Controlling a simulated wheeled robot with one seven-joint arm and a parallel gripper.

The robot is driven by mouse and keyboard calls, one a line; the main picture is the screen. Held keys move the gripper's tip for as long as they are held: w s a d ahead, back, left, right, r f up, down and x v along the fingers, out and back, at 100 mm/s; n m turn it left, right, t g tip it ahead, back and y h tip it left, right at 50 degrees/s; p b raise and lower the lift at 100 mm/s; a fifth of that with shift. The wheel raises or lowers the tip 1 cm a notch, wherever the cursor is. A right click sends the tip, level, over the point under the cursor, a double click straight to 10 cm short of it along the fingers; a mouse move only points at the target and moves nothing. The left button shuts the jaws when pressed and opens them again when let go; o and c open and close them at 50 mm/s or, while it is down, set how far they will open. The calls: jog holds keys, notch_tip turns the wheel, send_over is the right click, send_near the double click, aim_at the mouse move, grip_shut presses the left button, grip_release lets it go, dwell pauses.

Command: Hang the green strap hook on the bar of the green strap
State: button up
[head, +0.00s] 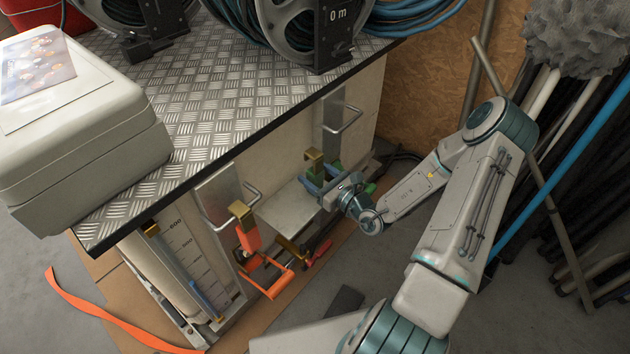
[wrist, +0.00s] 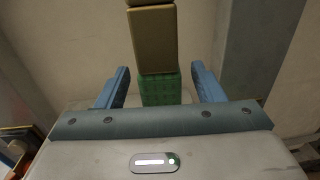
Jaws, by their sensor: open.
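The green strap hook, a brass-coloured block (head: 314,160) with a green strap (head: 336,167) beside and below it, is at the cabinet front. My gripper (head: 322,186) with blue fingers is open at the strap. In the wrist view, the brass hook (wrist: 152,40) stands upright with the ribbed green strap (wrist: 158,88) below it. The strap is between the open fingers of my gripper (wrist: 161,88), with gaps on both sides. A metal bar (head: 352,120) on a grey plate is above and right of the hook, which appears apart from it. The strap's lower part is partly hidden.
An orange strap (head: 249,240) with a brass hook hangs at another bar (head: 254,192) to the left. A checker-plate top (head: 210,100) overhangs the cabinet and carries hose reels (head: 300,30) and a beige case (head: 80,120). Poles (head: 560,150) lean at the right.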

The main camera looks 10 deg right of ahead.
jog(key=shift+x, duration=1.35)
jog(key=c, duration=1.2)
jog(key=shift+r, duration=0.1)
